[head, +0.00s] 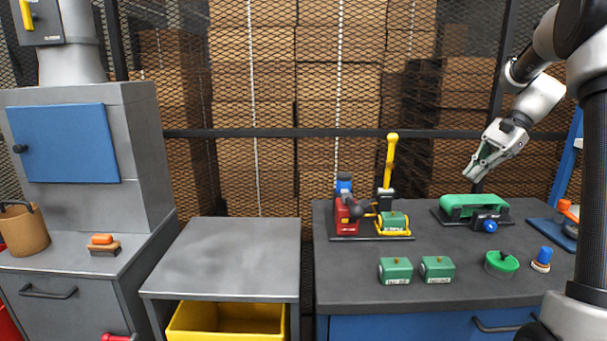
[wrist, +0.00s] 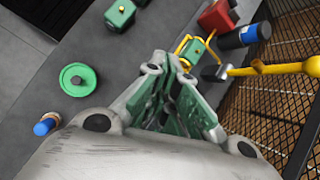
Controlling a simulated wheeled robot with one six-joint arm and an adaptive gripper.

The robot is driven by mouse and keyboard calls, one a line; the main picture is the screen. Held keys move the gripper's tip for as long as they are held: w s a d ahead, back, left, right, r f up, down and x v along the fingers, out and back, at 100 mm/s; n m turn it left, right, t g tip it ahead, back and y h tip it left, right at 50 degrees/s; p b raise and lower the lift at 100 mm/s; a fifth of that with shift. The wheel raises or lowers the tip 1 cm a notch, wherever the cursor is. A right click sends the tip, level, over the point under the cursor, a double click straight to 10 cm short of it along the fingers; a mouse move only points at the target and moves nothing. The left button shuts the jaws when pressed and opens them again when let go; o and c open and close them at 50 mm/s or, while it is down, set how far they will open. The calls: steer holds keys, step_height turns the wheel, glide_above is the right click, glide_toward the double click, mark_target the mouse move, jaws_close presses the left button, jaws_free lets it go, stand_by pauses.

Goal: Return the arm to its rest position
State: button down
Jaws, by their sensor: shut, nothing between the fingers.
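My gripper (head: 478,172) is shut and empty, held in the air above the back right of the dark workbench (head: 340,287). It is over the green belt machine (head: 475,203) and apart from it. In the wrist view my gripper (wrist: 178,75) shows its green-padded fingers together, with the bench top below and the mesh fence to the right. My arm reaches in from the right edge of the head view.
Two green blocks (head: 395,270) (head: 438,268), a green round dish (head: 501,263) and a blue-topped stamp (head: 541,260) stand on the bench. A red and yellow lever press (head: 388,200) is at the back left. The grey table (head: 230,258) is bare.

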steer(key=s+a+n+t+h, duration=0.2)
steer(key=s+n, duration=0.4)
steer(key=s, duration=0.8)
steer(key=s+a+n+t+h, duration=0.2)
steer(key=s+a+n+h, duration=0.2)
steer(key=s, duration=1)
steer(key=shift+s+a+n+h, duration=0.35)
steer(key=shift+a+n, duration=0.2)
steer(key=shift+n, duration=0.95)
